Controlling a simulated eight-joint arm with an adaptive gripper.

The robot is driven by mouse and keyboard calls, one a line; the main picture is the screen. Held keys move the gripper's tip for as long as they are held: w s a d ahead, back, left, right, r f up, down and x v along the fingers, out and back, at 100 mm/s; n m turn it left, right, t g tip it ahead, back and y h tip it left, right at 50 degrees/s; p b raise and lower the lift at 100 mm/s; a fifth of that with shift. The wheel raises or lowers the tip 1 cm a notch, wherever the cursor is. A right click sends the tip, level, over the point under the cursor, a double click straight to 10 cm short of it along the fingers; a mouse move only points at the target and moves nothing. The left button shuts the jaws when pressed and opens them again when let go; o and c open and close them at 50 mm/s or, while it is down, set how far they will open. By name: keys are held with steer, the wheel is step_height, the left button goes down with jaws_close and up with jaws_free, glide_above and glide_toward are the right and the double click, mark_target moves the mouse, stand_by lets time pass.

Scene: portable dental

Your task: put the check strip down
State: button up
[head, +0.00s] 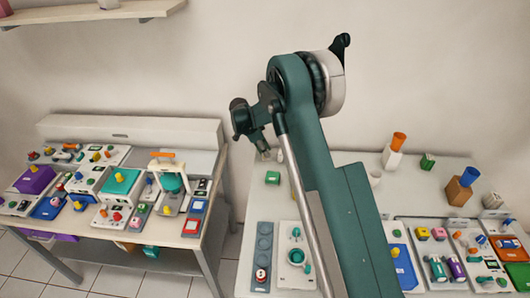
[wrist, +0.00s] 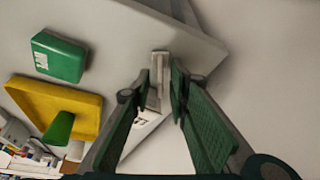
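My gripper (wrist: 158,88) shows in the wrist view with its two green fingers close together around a narrow pale strip, which I take to be the check strip (wrist: 157,68). The strip lies between the fingertips and seems pinched there; its lower part is partly hidden by the fingers. In the head view my gripper (head: 263,150) is small, pointing down near the back left corner of the right table (head: 328,172). The strip cannot be made out in the head view.
In the wrist view a green labelled block (wrist: 58,57) and a yellow block (wrist: 70,100) with a green peg stand left of my gripper. In the head view, the left table (head: 118,135) is crowded with devices. The right table's back left is fairly clear.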

steer(key=shift+r, duration=0.15)
steer(key=v, duration=1.2)
steer(key=shift+p, duration=0.4)
steer(key=shift+d+r, duration=0.1)
steer(key=shift+d, duration=0.05)
steer(key=s+d+r+n+t+y, duration=0.25)
steer(key=s+d+r+n, duration=0.45)
steer(key=s+d+r, duration=1.6)
steer(key=s+d+r+n+t+y, duration=0.1)
steer(key=s+d+r+n, duration=0.15)
steer(key=s, duration=0.55)
steer(key=s+d+r+n, duration=0.1)
steer(key=s+d, duration=0.3)
steer(key=s, duration=0.3)
steer(key=s+d+f+n+t, duration=0.1)
steer(key=s+d+f, duration=0.1)
steer(key=s, duration=0.5)
steer(key=s+d+f+n+t, duration=0.1)
steer(key=s+f, duration=0.3)
steer(key=s, duration=0.4)
steer(key=shift+d+n+y, duration=0.35)
steer(key=shift+d+n, duration=0.2)
